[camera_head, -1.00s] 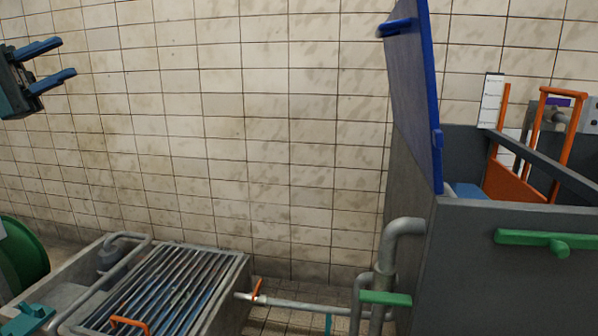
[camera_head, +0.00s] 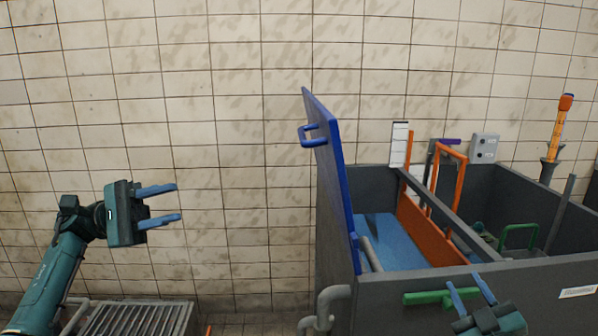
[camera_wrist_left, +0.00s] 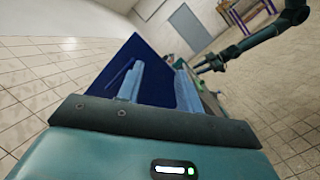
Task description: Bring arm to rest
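My left gripper (camera_head: 168,205) is raised at the left of the head view, in front of the tiled wall. Its two blue fingers point right, apart, with nothing between them. In the left wrist view its fingers (camera_wrist_left: 155,85) are also apart and empty. My right gripper (camera_head: 470,293) is at the bottom right of the head view, in front of the grey tank's front wall. My right arm also shows at the upper right of the left wrist view.
A grey tank (camera_head: 420,300) stands at the right, its blue lid (camera_head: 333,170) swung up. An orange gate (camera_head: 430,230) and a dark bar are in it. A grated basin (camera_head: 135,318) is at lower left. The space before the wall between left gripper and lid is clear.

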